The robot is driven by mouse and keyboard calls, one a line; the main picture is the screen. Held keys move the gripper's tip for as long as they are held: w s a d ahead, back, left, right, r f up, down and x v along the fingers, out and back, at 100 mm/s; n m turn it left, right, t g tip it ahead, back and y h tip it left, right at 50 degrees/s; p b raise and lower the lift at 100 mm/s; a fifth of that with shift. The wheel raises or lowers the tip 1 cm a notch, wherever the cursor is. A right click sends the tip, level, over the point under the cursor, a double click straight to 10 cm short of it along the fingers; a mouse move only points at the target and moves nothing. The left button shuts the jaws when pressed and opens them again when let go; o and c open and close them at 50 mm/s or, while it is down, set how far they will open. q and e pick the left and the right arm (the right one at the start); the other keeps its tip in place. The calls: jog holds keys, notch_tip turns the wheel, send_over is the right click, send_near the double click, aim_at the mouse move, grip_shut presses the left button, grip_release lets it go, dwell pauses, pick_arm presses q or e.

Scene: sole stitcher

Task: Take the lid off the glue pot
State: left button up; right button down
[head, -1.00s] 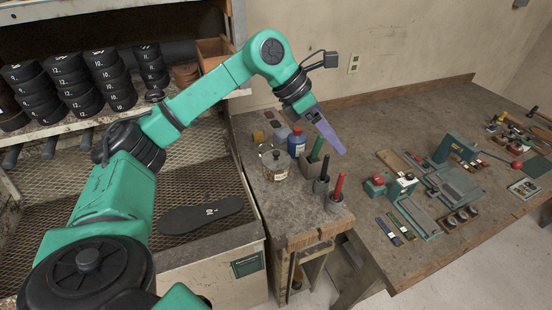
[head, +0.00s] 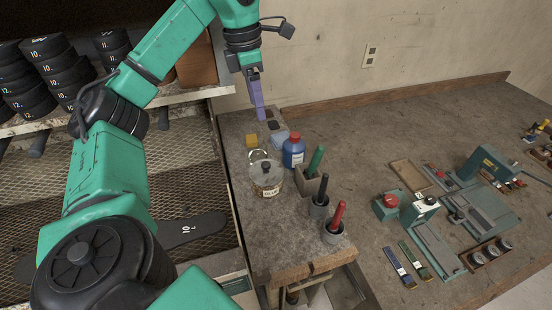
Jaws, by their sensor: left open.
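The glue pot (head: 268,187) is a squat glass jar with a pale label, standing on the left end of the workbench. Its metal lid (head: 266,171), with a small dark knob, sits on top of the jar. My left gripper (head: 259,113) points down, above and behind the pot in the picture, apart from it. Its purple finger shows edge-on, and nothing shows held in it. My right gripper is not in the head view.
A blue bottle with a red cap (head: 293,150) stands close right of the pot. Holders with green, black and red-handled tools (head: 334,224) stand nearer the front. A yellow item (head: 252,141) and a glass jar are behind.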

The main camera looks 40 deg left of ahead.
pick_arm(q)
notch_tip(320, 180, down, 4)
jog(key=s+b, duration=0.2)
jog(key=b, duration=0.5)
send_near(266, 164)
jog(key=f+p, duration=0.1)
jog(key=f, duration=0.2)
jog(key=f+p, duration=0.1)
jog(key=f, duration=0.1)
jog(key=f+p, duration=0.1)
jog(key=f, duration=0.2)
jog(key=shift+w+d+f+p, duration=0.25)
jog(key=shift+w+f+p, duration=0.05)
jog(key=shift+w+p, duration=0.1)
jog(key=shift+f, duration=0.15)
grip_shut()
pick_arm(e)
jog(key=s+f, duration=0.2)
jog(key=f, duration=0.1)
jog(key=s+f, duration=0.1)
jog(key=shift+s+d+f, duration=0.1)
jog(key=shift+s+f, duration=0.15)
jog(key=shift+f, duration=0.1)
